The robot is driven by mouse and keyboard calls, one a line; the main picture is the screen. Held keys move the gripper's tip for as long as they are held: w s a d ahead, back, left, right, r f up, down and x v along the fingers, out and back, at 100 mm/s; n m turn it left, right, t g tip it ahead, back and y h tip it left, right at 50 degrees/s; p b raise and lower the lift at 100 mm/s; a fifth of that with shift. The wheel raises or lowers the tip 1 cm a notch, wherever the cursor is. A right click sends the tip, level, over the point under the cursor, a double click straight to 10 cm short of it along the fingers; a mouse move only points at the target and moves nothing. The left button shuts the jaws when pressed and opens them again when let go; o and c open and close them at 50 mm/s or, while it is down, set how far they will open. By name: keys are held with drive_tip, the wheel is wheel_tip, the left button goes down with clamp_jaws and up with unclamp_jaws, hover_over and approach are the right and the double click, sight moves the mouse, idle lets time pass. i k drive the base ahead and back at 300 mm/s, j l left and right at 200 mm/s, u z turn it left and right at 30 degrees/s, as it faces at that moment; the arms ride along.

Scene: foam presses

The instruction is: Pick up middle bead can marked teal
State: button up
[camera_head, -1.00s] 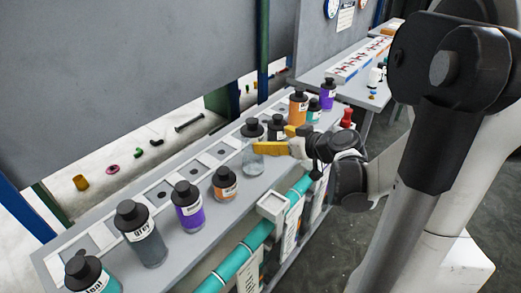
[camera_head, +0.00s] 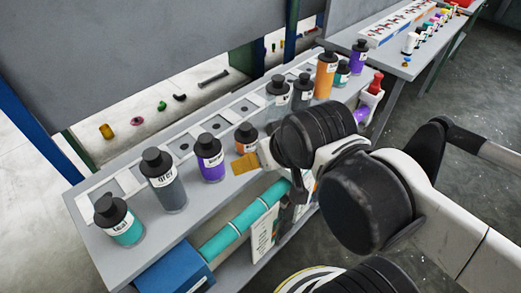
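A can with a black lid and a label reading teal (camera_head: 122,225) stands upright at the near left end of the grey bench. A smaller teal can (camera_head: 342,75) stands toward the far right end. My gripper (camera_head: 248,163) is over the bench's front edge, right of the teal-labelled can and apart from it. One yellow fingertip shows, close to a purple can (camera_head: 211,167) and a small orange can (camera_head: 247,139). The other finger is hidden behind my gripper's dark body, so its opening cannot be seen. I see nothing held.
A grey can (camera_head: 168,190) stands between the teal-labelled can and the purple one. Farther right are two greyish cans, a tall orange can (camera_head: 326,78) and another purple can (camera_head: 358,58). A blue box (camera_head: 172,272) and a teal tube (camera_head: 235,228) are at the bench's front.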

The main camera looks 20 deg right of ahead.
sight(116, 218)
drive_tip(key=u, duration=1.35)
